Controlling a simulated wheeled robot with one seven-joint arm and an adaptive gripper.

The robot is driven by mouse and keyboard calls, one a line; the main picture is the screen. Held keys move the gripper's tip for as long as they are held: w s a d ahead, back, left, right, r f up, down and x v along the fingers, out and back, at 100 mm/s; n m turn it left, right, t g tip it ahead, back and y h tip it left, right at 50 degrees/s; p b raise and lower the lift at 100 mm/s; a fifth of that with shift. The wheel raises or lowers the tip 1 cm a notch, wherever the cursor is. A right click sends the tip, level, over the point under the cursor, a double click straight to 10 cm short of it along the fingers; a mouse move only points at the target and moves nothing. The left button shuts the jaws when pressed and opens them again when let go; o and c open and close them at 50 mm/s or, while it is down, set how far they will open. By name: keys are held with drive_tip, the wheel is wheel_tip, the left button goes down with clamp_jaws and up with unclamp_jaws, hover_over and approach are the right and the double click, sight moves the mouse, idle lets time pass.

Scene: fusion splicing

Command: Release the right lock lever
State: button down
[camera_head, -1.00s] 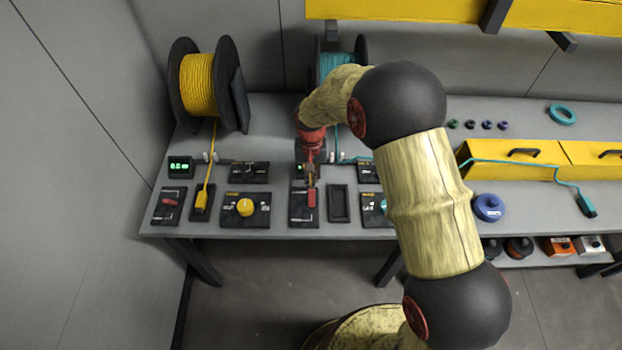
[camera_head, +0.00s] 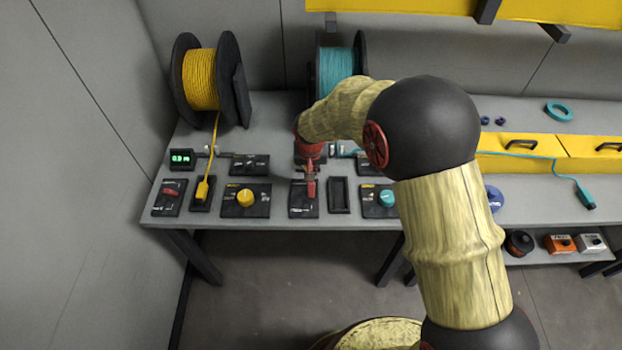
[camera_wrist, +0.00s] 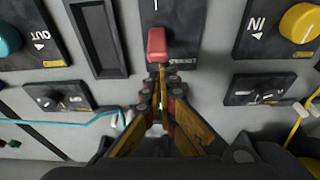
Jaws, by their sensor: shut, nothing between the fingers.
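The right lock lever (camera_head: 311,188) is a small red lever on a black panel (camera_head: 299,210) near the front edge of the bench. In the wrist view the lever (camera_wrist: 157,46) is upper centre, its end toward my fingers. My gripper (camera_wrist: 160,80) is shut and empty, its fingertips right at that end of the lever. I cannot tell whether they touch it. In the head view my gripper (camera_head: 311,165) is small and overlaps the lever's far side. Another red lever (camera_head: 171,191) sits on a panel at the far left.
A yellow knob (camera_head: 245,197) is left of the lever panel; an empty black tray (camera_head: 339,196) and a teal knob (camera_head: 387,198) are right of it. Yellow (camera_head: 201,80) and teal (camera_head: 336,70) cable spools stand behind. A green-lit display (camera_head: 181,160) is at the left.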

drive_tip(key=shift+s+t+b, duration=0.55)
drive_tip(key=shift+t+b, duration=0.1)
drive_tip(key=shift+t, duration=0.05)
drive_tip(key=shift+s+r, duration=0.1)
drive_tip(key=shift+s, duration=0.05)
drive_tip(key=shift+r, duration=0.3)
drive_tip(key=shift+r+p, duration=0.35)
drive_tip(key=shift+r, duration=0.25)
